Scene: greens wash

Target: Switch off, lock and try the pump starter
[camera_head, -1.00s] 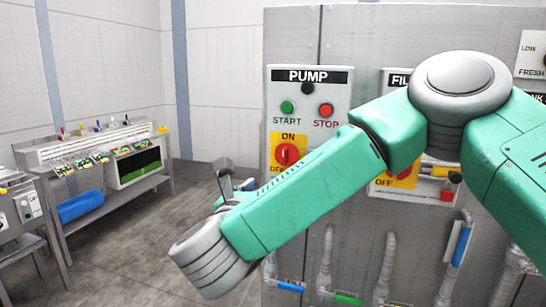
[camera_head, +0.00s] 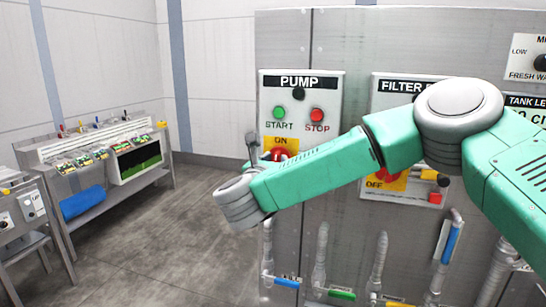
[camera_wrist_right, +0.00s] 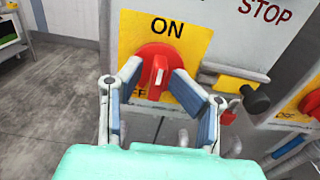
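The pump starter panel (camera_head: 330,100) has a green START button (camera_head: 279,113), a red STOP button (camera_head: 317,115) and a rotary switch on a yellow plate (camera_head: 287,143). In the head view the arm partly hides the switch. A metal hasp with a black knob (camera_wrist_right: 256,98) and a red piece (camera_wrist_right: 228,112) sit right of the switch. My left gripper is not in view.
The filter panel (camera_head: 393,90), with its own red switch, stands close on the right, partly behind my arm. Pipes with coloured handles (camera_head: 340,294) run below. A bench (camera_head: 105,160) stands at the left; the floor between (camera_head: 160,230) is clear.

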